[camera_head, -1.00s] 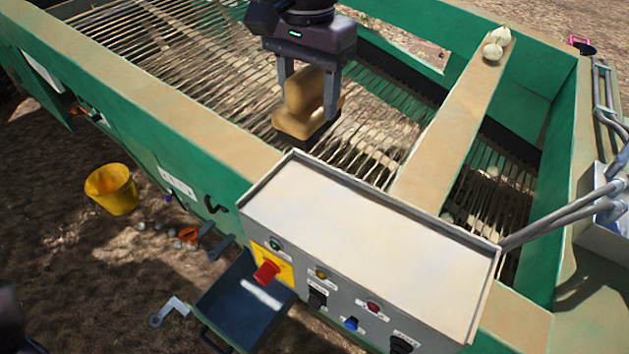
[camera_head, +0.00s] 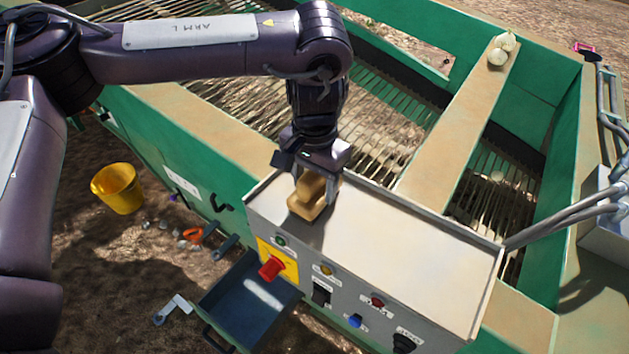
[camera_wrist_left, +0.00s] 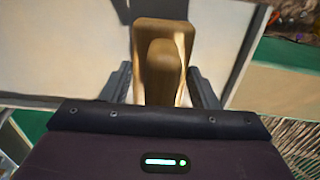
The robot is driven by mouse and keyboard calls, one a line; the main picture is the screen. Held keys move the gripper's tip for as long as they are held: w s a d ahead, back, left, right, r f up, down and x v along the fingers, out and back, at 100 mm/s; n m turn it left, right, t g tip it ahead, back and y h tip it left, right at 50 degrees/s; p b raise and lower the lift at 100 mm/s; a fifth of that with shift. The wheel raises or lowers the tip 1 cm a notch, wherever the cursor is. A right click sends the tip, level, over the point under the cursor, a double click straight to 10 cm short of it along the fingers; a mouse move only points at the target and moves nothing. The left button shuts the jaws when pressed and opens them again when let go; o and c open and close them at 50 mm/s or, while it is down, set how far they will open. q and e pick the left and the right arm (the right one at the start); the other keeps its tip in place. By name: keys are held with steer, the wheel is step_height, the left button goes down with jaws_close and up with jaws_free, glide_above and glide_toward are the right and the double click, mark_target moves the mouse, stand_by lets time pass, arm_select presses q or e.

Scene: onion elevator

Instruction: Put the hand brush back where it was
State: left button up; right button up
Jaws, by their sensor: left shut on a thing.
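The hand brush (camera_head: 309,196) is a wooden block with a raised grip. It is at the left end of the grey control box's flat top (camera_head: 390,240) in the head view. My left gripper (camera_head: 316,183) points down and is shut on the brush. In the left wrist view the brush (camera_wrist_left: 163,50) lies between the two fingers of the left gripper (camera_wrist_left: 160,85), with the pale box top behind it. I cannot tell whether its underside touches the box top. My right gripper is not in view.
The box top has a raised rim, and its front carries a red button (camera_head: 271,268) and switches. A blue tray (camera_head: 245,300) sits below. A yellow bucket (camera_head: 117,188) stands on the ground at left. The rest of the box top is clear.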

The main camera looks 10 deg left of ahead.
arm_select(q)
steer(key=shift+w+f, duration=0.1)
steer(key=shift+f, duration=0.1)
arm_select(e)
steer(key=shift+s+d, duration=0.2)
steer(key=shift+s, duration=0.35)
arm_select(q)
steer(key=shift+f, duration=0.1)
steer(key=o, duration=1)
steer(key=shift+c, duration=0.2)
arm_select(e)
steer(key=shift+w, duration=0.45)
arm_select(q)
steer(key=shift+r, duration=0.2)
step_height(320, 180, up, 12)
steer(key=shift+f, duration=0.1)
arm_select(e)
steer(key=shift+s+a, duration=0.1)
